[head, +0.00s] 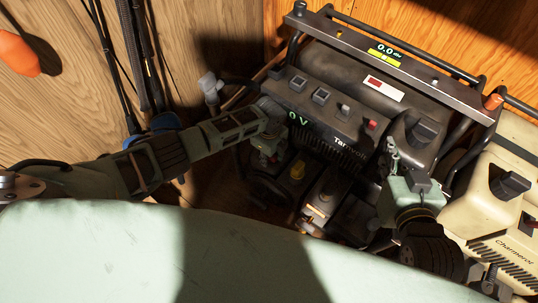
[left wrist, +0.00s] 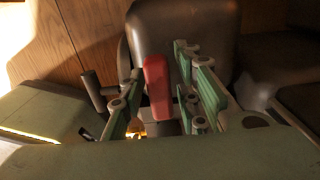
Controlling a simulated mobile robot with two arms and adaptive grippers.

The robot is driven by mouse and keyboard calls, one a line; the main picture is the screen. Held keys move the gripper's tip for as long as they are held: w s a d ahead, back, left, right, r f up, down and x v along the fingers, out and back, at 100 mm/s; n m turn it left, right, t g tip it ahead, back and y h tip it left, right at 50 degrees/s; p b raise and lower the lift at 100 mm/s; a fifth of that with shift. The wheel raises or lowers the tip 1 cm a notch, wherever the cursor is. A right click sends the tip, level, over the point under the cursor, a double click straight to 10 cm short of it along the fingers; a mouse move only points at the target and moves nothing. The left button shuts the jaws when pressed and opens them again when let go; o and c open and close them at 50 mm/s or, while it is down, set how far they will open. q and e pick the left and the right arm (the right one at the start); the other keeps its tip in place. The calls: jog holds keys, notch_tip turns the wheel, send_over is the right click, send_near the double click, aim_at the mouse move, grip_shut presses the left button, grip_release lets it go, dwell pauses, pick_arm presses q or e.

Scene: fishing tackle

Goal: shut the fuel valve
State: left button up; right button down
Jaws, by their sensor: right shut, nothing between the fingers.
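A dark generator (head: 340,125) with a "0 V" display stands against the wooden walls. In the left wrist view a red lever (left wrist: 157,85), which looks like the fuel valve's handle, stands roughly upright in front of a dark rounded housing (left wrist: 185,25). My left gripper (head: 268,150) is at the generator's left front, below the control panel. In the left wrist view its green-padded fingers (left wrist: 162,95) are open, one on each side of the lever, with gaps visible. My right gripper (head: 391,155) is shut and empty near the generator's right front.
A cream machine (head: 505,205) stands close on the right, beside my right arm. Black metal bars (head: 400,50) frame the generator's top. Rods (head: 140,60) lean on the left wall, near an orange object (head: 18,53).

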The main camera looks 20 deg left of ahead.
pick_arm(q)
jog(key=shift+o, duration=0.2)
notch_tip(320, 180, up, 12)
dwell(0.7)
dwell(0.3)
